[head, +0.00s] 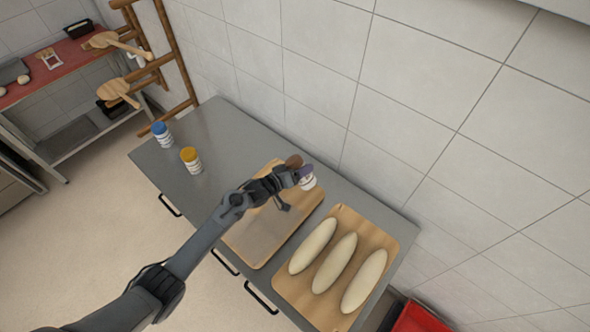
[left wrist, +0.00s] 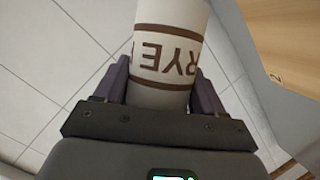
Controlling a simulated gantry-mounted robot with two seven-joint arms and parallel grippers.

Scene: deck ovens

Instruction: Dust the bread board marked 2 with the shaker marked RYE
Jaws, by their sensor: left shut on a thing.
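My left gripper (head: 303,172) is shut on the shaker marked RYE, a white cylinder with brown bands and a brown cap (head: 294,161). It is held tilted above the far end of the left bread board (head: 262,240). In the left wrist view the shaker (left wrist: 168,50) is between both fingers, its RYE lettering upside down. A wooden board edge with a small 2 (left wrist: 275,77) shows at the right of that view; I cannot tell which board it is. The left board carries no loaves and has a pale greyish area. My right gripper is out of view.
The right board (head: 285,290) carries three pale loaves (head: 335,263). A tiled wall runs behind. A red crate (head: 420,318) is at lower right.

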